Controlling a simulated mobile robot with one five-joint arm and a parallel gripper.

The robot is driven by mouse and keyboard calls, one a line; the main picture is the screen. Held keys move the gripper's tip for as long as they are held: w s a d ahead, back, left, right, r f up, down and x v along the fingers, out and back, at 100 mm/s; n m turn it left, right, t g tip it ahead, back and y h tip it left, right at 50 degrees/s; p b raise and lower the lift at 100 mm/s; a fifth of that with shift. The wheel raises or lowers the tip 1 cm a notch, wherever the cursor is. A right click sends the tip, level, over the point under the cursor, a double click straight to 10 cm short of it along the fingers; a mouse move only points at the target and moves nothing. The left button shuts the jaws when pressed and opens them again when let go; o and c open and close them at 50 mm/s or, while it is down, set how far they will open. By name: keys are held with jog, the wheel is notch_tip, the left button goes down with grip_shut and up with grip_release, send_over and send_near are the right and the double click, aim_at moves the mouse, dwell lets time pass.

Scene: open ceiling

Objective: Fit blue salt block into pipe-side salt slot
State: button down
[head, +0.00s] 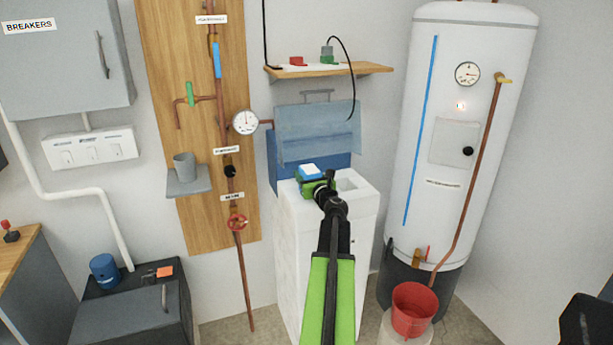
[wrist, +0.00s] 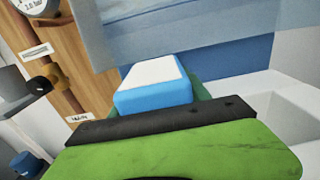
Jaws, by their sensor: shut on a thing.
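The blue salt block (head: 311,171) has a white top and is held at the end of my gripper (head: 314,184), over the left part of the white cabinet's top. In the wrist view the block (wrist: 153,86) sits just beyond the dark and green jaw. My gripper is shut on it. The white cabinet (head: 300,240) has a square opening (head: 347,185) to the right of the gripper. The slot on the pipe side is hidden behind the block and gripper, and I cannot tell whether the block is in it or above it.
A pressure gauge (head: 245,122) and copper pipes on a wooden board are to the left. A shelf (head: 330,70) is above. A white tank (head: 455,140) and red bucket (head: 412,308) are right.

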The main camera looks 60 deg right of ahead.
jog(key=shift+f+b, duration=0.4)
jog(key=shift+f, duration=0.05)
jog(key=shift+c, duration=2.2)
grip_release()
